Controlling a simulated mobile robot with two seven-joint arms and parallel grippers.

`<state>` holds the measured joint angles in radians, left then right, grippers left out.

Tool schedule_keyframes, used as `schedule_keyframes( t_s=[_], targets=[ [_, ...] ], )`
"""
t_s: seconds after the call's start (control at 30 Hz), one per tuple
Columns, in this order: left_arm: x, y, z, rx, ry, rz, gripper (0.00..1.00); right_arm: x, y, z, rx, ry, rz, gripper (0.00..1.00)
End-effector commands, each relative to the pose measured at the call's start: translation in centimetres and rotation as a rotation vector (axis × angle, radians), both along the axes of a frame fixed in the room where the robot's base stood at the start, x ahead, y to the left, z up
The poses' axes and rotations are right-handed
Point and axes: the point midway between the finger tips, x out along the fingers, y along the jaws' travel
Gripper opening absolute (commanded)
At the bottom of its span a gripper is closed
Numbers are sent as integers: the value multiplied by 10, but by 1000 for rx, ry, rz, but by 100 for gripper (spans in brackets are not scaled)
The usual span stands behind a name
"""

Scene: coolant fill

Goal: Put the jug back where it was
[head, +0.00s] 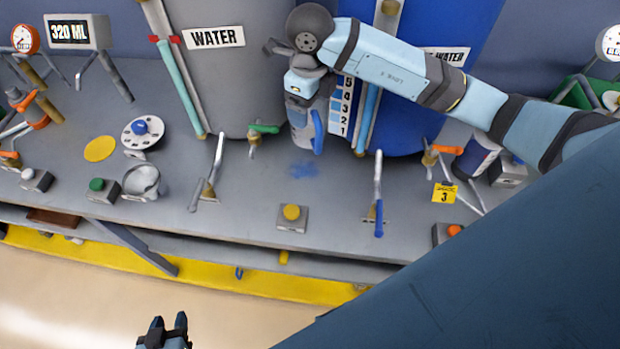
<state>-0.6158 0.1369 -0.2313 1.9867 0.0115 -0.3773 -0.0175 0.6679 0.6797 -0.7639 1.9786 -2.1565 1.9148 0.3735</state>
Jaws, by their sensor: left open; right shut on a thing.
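The jug (300,128) is pale grey with a blue handle on its right side. It is upright in front of the gap between the grey tank and the blue tank. My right gripper (302,97) is shut on the jug from above; the wrist and fingers hide its top. I cannot tell whether the jug's base touches the bench. A blue patch (303,169) lies on the bench just below the jug in the picture, and a yellow disc (99,149) lies far left. My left gripper (165,335) is open and empty, low over the floor in front of the bench.
The grey WATER tank (235,80) and the blue tank (400,125) stand behind the jug. A green-handled tap (262,129) is close on its left. Levers (213,165) (378,190) and a yellow button box (291,217) stand on the grey bench (330,190). Bare bench surrounds the blue patch.

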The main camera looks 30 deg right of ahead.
Motion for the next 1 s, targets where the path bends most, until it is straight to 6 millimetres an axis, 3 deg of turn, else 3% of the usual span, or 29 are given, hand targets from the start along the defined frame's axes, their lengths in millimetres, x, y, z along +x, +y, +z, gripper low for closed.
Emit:
schedule_keyframes(
  t_s=[0.2, 0.43, 0.8, 1.0],
  targets=[
    [1, -4, -7, -5, -6, -7, 43, 3, -3, 10, 2, 1, -300, 42],
    [2, -4, -5, -5, -10, -7, 43, 3, -4, 5, 2, 6, -400, 42],
    [2, -1, 8, -1, -10, -5, 43, 2, -4, -89, 3, 10, -401, 42],
    [2, -1, 11, 0, -8, -5, 43, 2, -4, -130, 3, 5, -398, 42]
  ],
)
